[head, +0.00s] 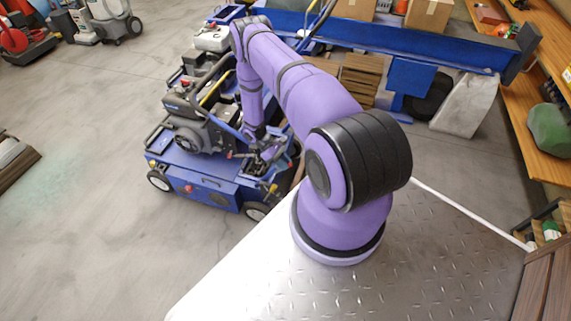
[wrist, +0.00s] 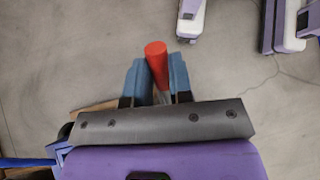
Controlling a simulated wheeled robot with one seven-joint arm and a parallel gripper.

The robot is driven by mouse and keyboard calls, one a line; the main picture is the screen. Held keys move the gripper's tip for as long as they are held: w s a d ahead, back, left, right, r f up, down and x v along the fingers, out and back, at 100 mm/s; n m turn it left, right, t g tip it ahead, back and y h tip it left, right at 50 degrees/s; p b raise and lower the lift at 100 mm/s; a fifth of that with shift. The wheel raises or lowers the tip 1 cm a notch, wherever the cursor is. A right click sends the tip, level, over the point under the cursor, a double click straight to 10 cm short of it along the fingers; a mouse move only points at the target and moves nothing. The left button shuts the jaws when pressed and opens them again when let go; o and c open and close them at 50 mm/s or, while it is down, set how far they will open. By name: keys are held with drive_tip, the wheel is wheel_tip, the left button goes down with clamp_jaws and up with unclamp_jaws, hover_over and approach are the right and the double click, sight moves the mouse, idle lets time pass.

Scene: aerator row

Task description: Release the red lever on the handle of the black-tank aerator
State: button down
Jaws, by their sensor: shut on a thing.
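The red lever (wrist: 156,52) shows in the wrist view as a short red cylinder standing between the two blue-grey fingers of my gripper (wrist: 157,80). The fingers are shut on it, with its red end sticking out past their tips. In the head view a blue aerator (head: 215,178) with a dark engine and handle bars stands left of my purple arm. My gripper (head: 266,150) reaches down at its right end, small and partly hidden among the bars. The lever's base and the handle it belongs to are hidden in the wrist view. I cannot make out the tank's colour clearly.
Another machine (head: 212,38) stands right behind the aerator. A long blue beam (head: 440,50) and wooden crates (head: 360,75) lie beyond my arm. Wooden shelving (head: 535,110) runs along the right. The grey floor (head: 90,200) at the left is mostly clear.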

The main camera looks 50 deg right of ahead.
idle(0.3)
drive_tip(key=c, duration=1)
unclamp_jaws()
drive_tip(key=shift+w, duration=0.1)
drive_tip(key=v, duration=1)
drive_tip(key=shift+w+r, duration=0.2)
drive_tip(key=shift+w, duration=0.1)
